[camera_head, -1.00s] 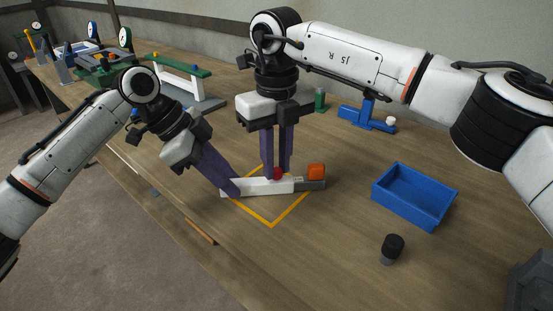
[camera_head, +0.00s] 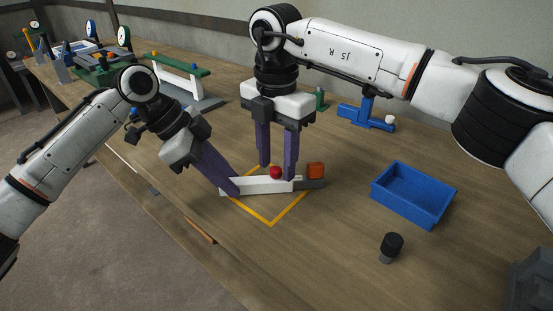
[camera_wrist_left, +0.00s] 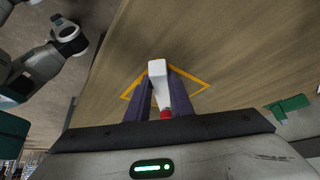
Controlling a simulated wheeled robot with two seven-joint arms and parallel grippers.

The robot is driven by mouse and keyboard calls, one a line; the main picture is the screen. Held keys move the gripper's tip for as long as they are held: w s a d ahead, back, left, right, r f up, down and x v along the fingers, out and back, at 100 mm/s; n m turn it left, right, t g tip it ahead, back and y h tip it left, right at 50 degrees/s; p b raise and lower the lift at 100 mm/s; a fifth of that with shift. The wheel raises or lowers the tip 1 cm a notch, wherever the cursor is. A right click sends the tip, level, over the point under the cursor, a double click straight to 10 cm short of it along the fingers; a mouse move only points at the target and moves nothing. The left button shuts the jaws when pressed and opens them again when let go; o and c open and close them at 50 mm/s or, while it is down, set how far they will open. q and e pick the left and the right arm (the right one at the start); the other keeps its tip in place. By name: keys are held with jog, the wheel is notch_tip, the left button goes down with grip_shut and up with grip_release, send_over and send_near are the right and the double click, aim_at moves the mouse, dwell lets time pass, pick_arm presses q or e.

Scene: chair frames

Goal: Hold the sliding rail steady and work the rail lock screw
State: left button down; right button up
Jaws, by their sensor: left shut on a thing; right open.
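The white sliding rail (camera_head: 262,186) lies inside the orange outline on the table, with a grey part (camera_head: 312,184) at its right end. The red lock screw (camera_head: 276,173) sits on its far side; in the left wrist view the screw (camera_wrist_left: 166,114) shows near the rail (camera_wrist_left: 158,82). My left gripper (camera_head: 232,188) is shut on the rail's left part, and its fingers (camera_wrist_left: 160,100) lie along both sides in the left wrist view. My right gripper (camera_head: 277,170) is open, its purple fingers pointing down either side of the screw, apart from it.
A blue tray (camera_head: 412,196) and a black-topped knob (camera_head: 391,247) are on the right. A blue fixture (camera_head: 366,113) and a green-topped stand (camera_head: 180,70) stand behind. The table in front of the tray is mostly clear.

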pick_arm(q)
jog(key=shift+a+f, duration=0.15)
jog(key=shift+f, duration=0.2)
pick_arm(e)
notch_tip(320, 180, up, 12)
jog(key=shift+s, duration=0.1)
pick_arm(q)
jog(key=c, duration=1.5)
grip_release()
jog(key=shift+r, duration=0.1)
pick_arm(e)
jog(key=shift+f, duration=0.1)
pick_arm(q)
jog(key=shift+r, duration=0.1)
jog(key=v, duration=1.1)
jog(key=shift+a+r, duration=0.1)
jog(key=shift+r, duration=0.35)
